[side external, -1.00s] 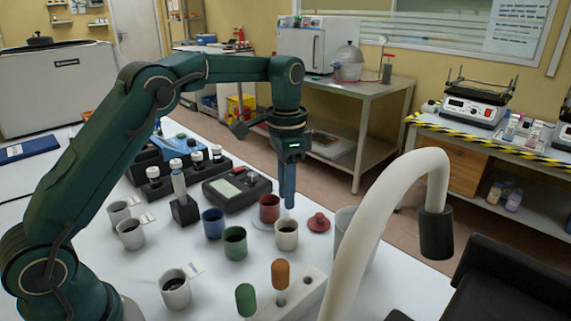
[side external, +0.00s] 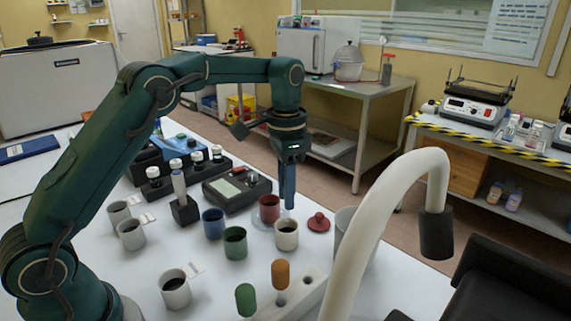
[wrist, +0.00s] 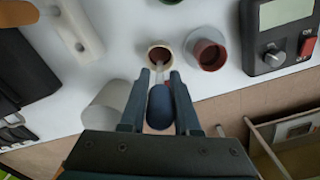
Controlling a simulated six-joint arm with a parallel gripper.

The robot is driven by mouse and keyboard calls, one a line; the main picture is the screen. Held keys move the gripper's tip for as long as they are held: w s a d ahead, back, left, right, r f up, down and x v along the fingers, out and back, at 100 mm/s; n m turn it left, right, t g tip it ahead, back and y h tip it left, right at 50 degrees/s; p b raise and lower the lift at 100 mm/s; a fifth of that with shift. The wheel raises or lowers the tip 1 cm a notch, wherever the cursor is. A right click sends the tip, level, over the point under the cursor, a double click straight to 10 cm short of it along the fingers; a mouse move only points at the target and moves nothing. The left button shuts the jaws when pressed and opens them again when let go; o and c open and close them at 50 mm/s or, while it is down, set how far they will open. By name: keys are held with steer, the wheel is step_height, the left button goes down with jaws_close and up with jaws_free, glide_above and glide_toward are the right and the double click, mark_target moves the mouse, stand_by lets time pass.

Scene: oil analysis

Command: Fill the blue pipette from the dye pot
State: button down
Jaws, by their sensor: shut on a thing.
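My gripper (side external: 287,200) points straight down and is shut on the blue pipette; its fingers hide most of the pipette in the side view. In the wrist view the dark blue bulb (wrist: 160,104) sits between my fingers (wrist: 160,80). Its pale stem (wrist: 160,72) reaches toward the mouth of a cream pot (wrist: 151,49) with dark reddish contents. The same cream pot (side external: 287,239) stands upright right below my fingertips in the side view. I cannot tell how deep the tip is or whether the pipette holds liquid.
A red pot (side external: 270,208) stands close behind the cream pot, and a red lid (side external: 319,223) lies to its right. Blue (side external: 213,224) and green (side external: 235,245) pots stand to the left. A grey beaker (wrist: 108,108) and a white rack with green and orange-topped pipettes (side external: 300,300) are near.

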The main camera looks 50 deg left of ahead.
mark_target(286, 222)
steer(key=shift+f, duration=0.25)
steer(key=shift+f, duration=0.7)
steer(key=shift+f, duration=0.35)
steer(key=shift+f, duration=0.35)
steer(key=shift+f, duration=0.35)
steer(key=shift+f, duration=0.35)
steer(key=shift+f, duration=0.25)
stand_by(0.4)
